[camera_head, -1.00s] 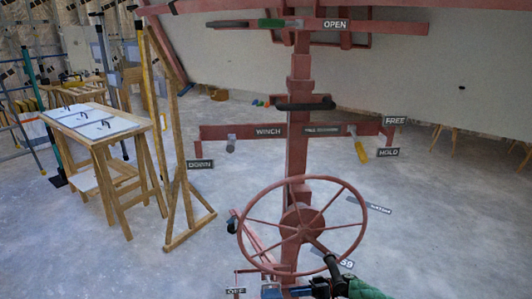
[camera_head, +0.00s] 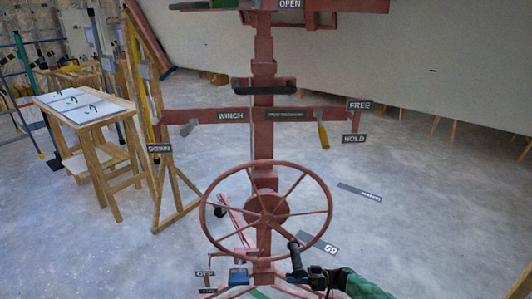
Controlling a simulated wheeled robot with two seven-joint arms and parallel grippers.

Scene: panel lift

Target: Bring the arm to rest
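The red panel lift has an upright mast (camera_head: 264,75) and a large spoked wheel (camera_head: 213,239) low on its front. A dark handle (camera_head: 294,258) sticks out from the wheel's lower right. My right gripper (camera_head: 312,277), with a green sleeve behind it, is at the bottom of the view, just right of and below the handle's end. It is small and dark, so I cannot tell whether its fingers touch the handle or are open. My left gripper is not in view.
A crossbar carries WINCH (camera_head: 230,115), DOWN, FREE and HOLD labels, with a yellow lever (camera_head: 323,136) on its right part. A wooden table (camera_head: 112,117) with papers and a wooden frame (camera_head: 186,213) stand at left. The floor (camera_head: 430,200) at right is largely clear.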

